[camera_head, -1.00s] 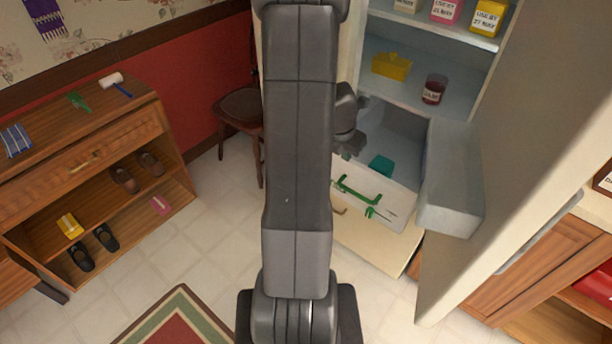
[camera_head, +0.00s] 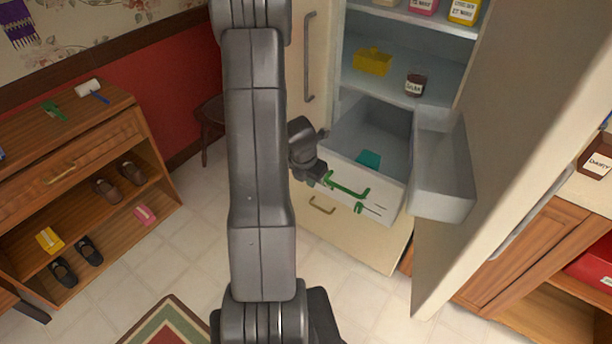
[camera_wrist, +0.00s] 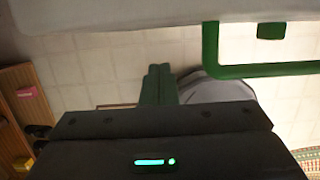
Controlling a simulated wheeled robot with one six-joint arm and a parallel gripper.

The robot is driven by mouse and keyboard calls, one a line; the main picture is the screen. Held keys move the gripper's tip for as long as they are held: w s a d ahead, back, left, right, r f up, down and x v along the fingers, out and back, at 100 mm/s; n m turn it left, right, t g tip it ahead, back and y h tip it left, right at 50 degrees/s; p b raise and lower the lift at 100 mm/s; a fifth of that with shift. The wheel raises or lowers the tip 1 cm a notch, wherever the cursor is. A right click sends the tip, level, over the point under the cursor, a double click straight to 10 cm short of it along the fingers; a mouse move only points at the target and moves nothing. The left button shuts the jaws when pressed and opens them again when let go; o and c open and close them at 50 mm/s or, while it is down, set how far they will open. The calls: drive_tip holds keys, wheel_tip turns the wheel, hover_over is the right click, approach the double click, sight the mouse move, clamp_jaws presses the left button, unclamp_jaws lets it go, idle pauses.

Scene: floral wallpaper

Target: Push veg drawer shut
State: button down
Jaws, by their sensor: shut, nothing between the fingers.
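The veg drawer (camera_head: 388,194) is pulled out of the open fridge, with a pale front, grey inside and a green bar handle (camera_head: 348,189). A teal item (camera_head: 368,160) lies in it. My gripper (camera_head: 322,181) is at the left part of the drawer front, close to the handle's left end; contact is unclear. In the wrist view its green fingers (camera_wrist: 158,84) are together and empty. The handle (camera_wrist: 262,71) is to their right and the drawer front (camera_wrist: 130,14) crosses the top.
The fridge door (camera_head: 470,150) stands open at the right, with a grey door bin (camera_head: 443,180) beside the drawer. A lower drawer with a brass handle (camera_head: 322,206) is below. A shoe cabinet (camera_head: 95,125) stands at the left. Tiled floor lies between.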

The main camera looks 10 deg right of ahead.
drive_tip(key=shift+w+d+r+p, duration=0.25)
drive_tip(key=shift+w+d+p, duration=0.15)
drive_tip(key=shift+w+d, duration=0.7)
drive_tip(key=shift+s, duration=0.1)
drive_tip(key=shift+d, duration=0.1)
